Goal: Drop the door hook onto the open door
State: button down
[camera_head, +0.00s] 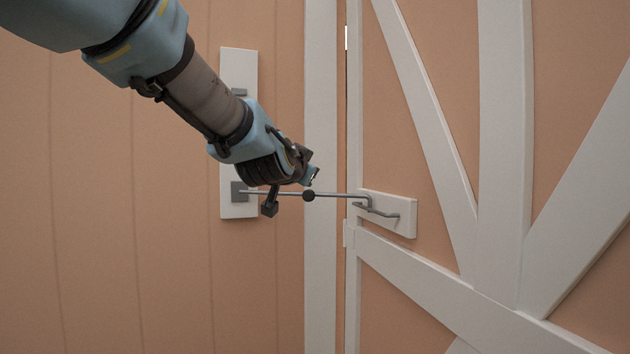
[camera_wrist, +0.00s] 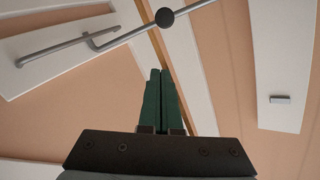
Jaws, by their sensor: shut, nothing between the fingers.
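The door hook (camera_head: 335,194) is a thin grey metal rod with a dark ball. It runs level from a bracket on the wall plate (camera_head: 238,130) across to the door (camera_head: 440,100). Its bent end is at the bar (camera_head: 385,213) on the door's white plate (camera_head: 403,226); I cannot tell whether it is seated behind the bar. The rod also crosses the top of the wrist view (camera_wrist: 125,35), with the ball beyond my fingertips. My gripper (camera_head: 312,177) is shut and empty, just above the rod near the ball. Its green fingers (camera_wrist: 161,73) are together, apart from the rod.
The wall (camera_head: 100,220) is orange boarding with a white post (camera_head: 320,270) beside the door edge. White braces (camera_head: 450,285) cross the door. A second small grey bracket (camera_wrist: 280,99) sits on the wall plate. The space below the rod looks clear.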

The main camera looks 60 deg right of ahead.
jog(key=shift+v, duration=1.55)
